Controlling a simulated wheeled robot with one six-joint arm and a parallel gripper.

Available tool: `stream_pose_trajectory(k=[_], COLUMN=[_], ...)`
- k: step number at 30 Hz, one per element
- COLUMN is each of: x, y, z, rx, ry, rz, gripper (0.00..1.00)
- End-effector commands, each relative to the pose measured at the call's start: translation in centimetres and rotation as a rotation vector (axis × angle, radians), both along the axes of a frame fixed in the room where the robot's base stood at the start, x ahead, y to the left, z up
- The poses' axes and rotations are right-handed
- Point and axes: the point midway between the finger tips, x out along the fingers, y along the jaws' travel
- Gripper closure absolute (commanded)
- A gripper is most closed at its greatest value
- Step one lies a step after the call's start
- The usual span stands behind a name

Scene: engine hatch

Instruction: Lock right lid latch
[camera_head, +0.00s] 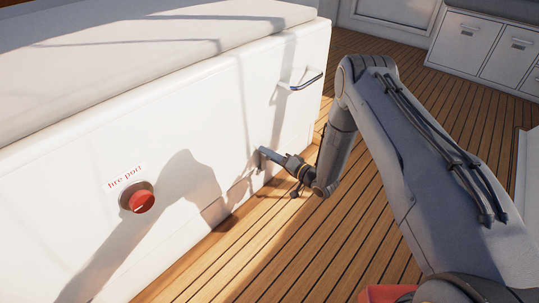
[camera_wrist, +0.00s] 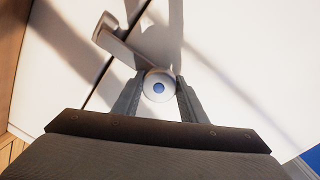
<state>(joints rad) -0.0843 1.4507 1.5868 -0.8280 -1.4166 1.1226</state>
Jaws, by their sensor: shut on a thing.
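The right lid latch (camera_wrist: 120,42) is a pale metal piece on the white engine box side, in the wrist view. Its bar slants from the upper left, across a dark panel seam, toward a round pale knob with a blue centre (camera_wrist: 158,88). My gripper (camera_wrist: 160,80) is shut on this knob, one finger on each side. In the head view my gripper (camera_head: 267,156) is against the low right part of the box side; the latch is small there and mostly hidden by it.
A red fire port knob (camera_head: 142,201) sticks out of the box side at left. The wooden deck (camera_head: 255,245) is close below and is open. White cabinets (camera_head: 485,45) stand at the far right.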

Motion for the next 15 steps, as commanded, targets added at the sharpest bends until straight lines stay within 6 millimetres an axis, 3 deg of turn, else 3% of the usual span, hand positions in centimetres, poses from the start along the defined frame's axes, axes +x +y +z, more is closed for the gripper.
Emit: stream_pose_trajectory(k=[15], x=[-0.20], y=[-0.06], z=[-0.39], rx=[0.040], ry=[0.065], rz=[-0.001], gripper=[0.84])
